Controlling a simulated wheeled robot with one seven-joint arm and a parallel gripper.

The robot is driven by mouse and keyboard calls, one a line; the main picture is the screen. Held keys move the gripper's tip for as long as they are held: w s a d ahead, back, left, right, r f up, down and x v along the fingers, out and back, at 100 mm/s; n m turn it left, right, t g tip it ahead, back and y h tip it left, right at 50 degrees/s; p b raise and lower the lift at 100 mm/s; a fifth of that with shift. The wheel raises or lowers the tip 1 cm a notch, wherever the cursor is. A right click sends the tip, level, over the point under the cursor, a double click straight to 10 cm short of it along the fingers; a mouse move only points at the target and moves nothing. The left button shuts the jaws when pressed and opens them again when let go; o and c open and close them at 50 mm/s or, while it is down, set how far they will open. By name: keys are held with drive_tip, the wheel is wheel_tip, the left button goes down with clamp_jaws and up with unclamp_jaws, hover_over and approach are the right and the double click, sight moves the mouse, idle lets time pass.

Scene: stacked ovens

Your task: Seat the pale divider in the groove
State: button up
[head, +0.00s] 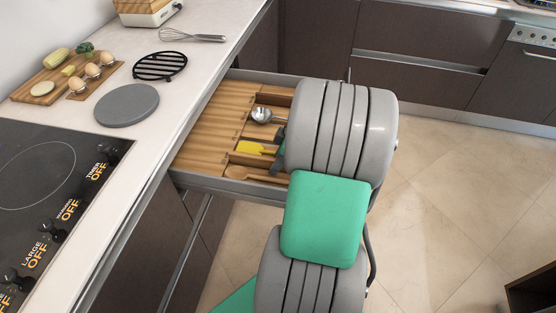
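The drawer (228,187) stands pulled out below the counter. Its wooden insert (203,135) has lengthwise slots and ridges on the left and compartments with utensils on the right. I cannot pick out the pale divider for certain; it may be hidden behind my arm. I cannot tell which line in the insert is the groove. My grey and green arm covers the right end of the drawer.
A metal scoop (262,115), a yellow-headed utensil (250,147) and a wooden utensil (240,173) lie in the drawer. On the counter are a grey round disc (127,105), a black trivet (160,66), a whisk (193,37) and a cooktop (45,185).

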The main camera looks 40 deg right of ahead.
drive_tip(key=shift+r, duration=0.1)
drive_tip(key=p+v, duration=0.2)
drive_tip(key=v, duration=1)
drive_tip(key=w+a+m+g, duration=0.1)
drive_tip(key=w+a+m, duration=0.2)
drive_tip(key=a, duration=1.2)
drive_tip(key=s+a+f+m+h, duration=0.2)
drive_tip(key=s+a+m, duration=0.2)
drive_tip(key=a, duration=0.6)
drive_tip(key=shift+s+a+f+h, duration=0.3)
drive_tip(key=shift+s+a+h, duration=0.1)
drive_tip(key=shift+s, duration=0.7)
